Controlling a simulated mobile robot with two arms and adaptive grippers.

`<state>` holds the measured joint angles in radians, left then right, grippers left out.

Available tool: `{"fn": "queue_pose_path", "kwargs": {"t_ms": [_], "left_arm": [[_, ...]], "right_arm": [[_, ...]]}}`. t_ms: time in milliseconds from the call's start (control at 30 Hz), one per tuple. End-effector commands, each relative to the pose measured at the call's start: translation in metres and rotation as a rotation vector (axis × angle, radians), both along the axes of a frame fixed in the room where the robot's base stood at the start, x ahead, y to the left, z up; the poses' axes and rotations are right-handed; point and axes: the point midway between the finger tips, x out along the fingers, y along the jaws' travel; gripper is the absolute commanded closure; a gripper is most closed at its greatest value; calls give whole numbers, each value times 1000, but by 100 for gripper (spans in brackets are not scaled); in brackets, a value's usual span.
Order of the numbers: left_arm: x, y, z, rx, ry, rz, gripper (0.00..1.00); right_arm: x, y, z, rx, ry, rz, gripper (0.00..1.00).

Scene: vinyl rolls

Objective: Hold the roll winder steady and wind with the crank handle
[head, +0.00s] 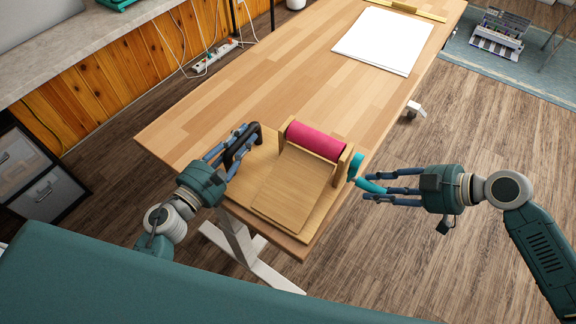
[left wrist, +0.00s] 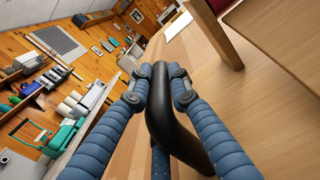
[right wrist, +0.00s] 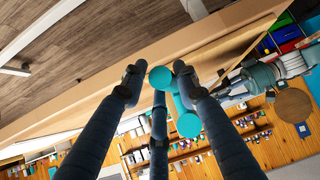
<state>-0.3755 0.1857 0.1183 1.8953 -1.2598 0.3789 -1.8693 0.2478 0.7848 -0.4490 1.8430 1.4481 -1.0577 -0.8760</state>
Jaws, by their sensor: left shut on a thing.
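The roll winder is a wooden stand (head: 292,187) at the near end of the table, with a pink vinyl roll (head: 316,139) across it. A black looped handle (head: 241,147) rises at its left side. My left gripper (head: 238,142) is shut on this handle, which also shows between its fingers in the left wrist view (left wrist: 163,110). The teal crank handle (head: 369,186) sticks out on the right. My right gripper (head: 372,184) has its fingers spread around the handle's grip, seen in the right wrist view (right wrist: 188,123). Whether they touch it is hard to tell.
The wooden table (head: 240,95) is mostly clear beyond the winder. A white sheet (head: 383,40) lies at its far end near a yellow bar (head: 405,9). A grey counter (head: 70,55) runs along the left. Open floor lies right of the table.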

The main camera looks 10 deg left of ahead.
Motion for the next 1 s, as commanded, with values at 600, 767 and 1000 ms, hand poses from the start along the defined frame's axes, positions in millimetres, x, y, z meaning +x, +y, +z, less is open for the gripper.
{"fn": "queue_pose_path", "kwargs": {"t_ms": [600, 767, 1000], "left_arm": [[-2, 1, -9, 4, 16, 3, 100], [-2, 1, -9, 4, 16, 3, 100], [-2, 1, -9, 4, 16, 3, 100]], "right_arm": [[-8, -27, 21, -4, 0, -3, 72], [-14, -44, 36, -4, -1, -2, 72], [-19, -59, 50, -2, 1, -1, 72]]}}
